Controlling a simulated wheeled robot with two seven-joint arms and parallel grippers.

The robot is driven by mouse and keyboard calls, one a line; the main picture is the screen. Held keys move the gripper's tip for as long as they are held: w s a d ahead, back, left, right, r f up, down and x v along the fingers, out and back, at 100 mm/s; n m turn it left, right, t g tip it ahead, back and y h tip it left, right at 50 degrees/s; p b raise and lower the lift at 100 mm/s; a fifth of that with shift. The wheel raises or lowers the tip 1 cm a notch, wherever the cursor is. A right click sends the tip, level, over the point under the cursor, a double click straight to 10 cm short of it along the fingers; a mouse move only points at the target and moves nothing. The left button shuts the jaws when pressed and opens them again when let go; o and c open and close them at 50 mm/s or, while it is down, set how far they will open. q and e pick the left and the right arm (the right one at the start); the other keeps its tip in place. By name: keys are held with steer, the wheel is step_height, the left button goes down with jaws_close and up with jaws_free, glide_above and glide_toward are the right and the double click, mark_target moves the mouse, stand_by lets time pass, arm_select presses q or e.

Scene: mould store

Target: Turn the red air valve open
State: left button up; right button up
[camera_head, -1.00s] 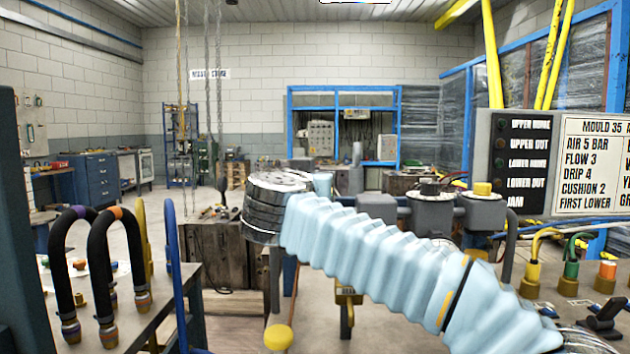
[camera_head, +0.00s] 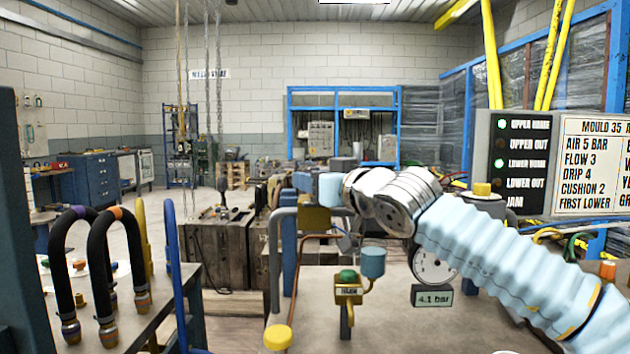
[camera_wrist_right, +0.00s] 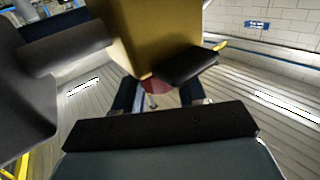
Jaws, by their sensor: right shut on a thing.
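The red valve part (camera_wrist_right: 155,86) shows as a small patch between the fingers of my right gripper (camera_wrist_right: 157,96) in the wrist view, below a large brass-coloured block (camera_wrist_right: 165,35). My right gripper is shut on it. In the head view my right arm reaches in from the right, and the gripper is at the brass block (camera_head: 314,218) on the pipework. The red part is hidden there. A round gauge (camera_head: 432,263) stands right of it, partly behind my arm, with a display (camera_head: 433,297) reading 4.1 bar. My left gripper is not in view.
A panel (camera_head: 520,160) at right shows green lamps beside UPPER HOME and LOWER HOME. Black hoses (camera_head: 105,265) stand on the left bench. The floor at centre left is clear.

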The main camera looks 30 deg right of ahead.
steer(key=shift+n+y, duration=0.6)
steer(key=shift+y, duration=0.5)
steer(key=shift+f+n+g+y, duration=0.1)
steer(key=shift+n+g+y, duration=0.2)
steer(key=o, duration=0.9)
steer(key=b+v, duration=0.1)
steer(key=v, duration=1.2)
steer(key=shift+s+d, duration=0.15)
steer(key=shift+s, duration=0.2)
